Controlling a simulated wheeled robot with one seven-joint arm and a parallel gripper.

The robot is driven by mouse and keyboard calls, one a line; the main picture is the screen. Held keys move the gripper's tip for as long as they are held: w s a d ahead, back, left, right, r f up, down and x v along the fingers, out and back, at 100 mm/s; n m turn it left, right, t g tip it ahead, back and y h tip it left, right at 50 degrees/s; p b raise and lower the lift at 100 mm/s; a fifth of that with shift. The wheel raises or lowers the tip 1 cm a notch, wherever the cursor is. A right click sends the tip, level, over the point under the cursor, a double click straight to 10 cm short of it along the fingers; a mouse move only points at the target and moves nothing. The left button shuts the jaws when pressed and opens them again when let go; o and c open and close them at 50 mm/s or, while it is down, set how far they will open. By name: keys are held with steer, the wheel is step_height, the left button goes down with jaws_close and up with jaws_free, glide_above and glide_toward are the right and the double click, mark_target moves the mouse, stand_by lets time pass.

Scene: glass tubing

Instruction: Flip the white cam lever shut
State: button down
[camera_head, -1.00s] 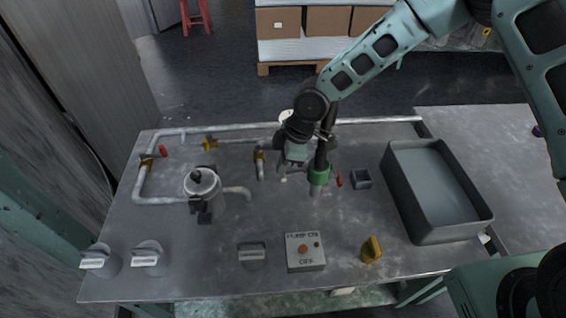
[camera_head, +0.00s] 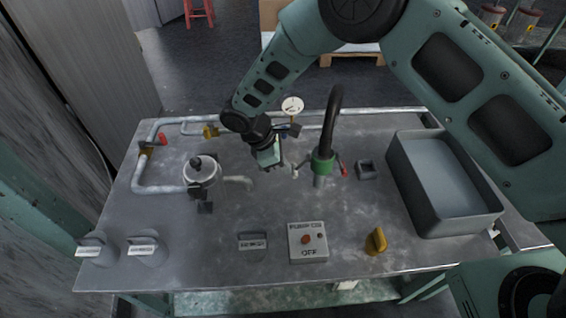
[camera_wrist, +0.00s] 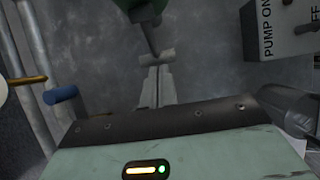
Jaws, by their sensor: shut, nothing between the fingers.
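The green coupling (camera_head: 323,165) stands upright on the bench at the foot of a black hose. The small white cam lever (camera_head: 295,171) sticks out from its left side, and a red lever (camera_head: 343,169) from its right. In the wrist view the white lever (camera_wrist: 157,57) lies across the top of the fingertips, joined by a dark arm to the green coupling (camera_wrist: 143,10). My gripper (camera_head: 276,170) is just left of the coupling, pointing down. In the wrist view my gripper (camera_wrist: 158,72) is shut and empty, its tips very near the white lever; contact cannot be told.
A pump switch box (camera_head: 307,243) and a yellow knob (camera_head: 376,241) are at the front. A gauge (camera_head: 292,105) and pipes run behind.

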steer(key=shift+r, duration=0.15)
steer(key=shift+r+p, duration=0.65)
steer(key=shift+r, duration=0.05)
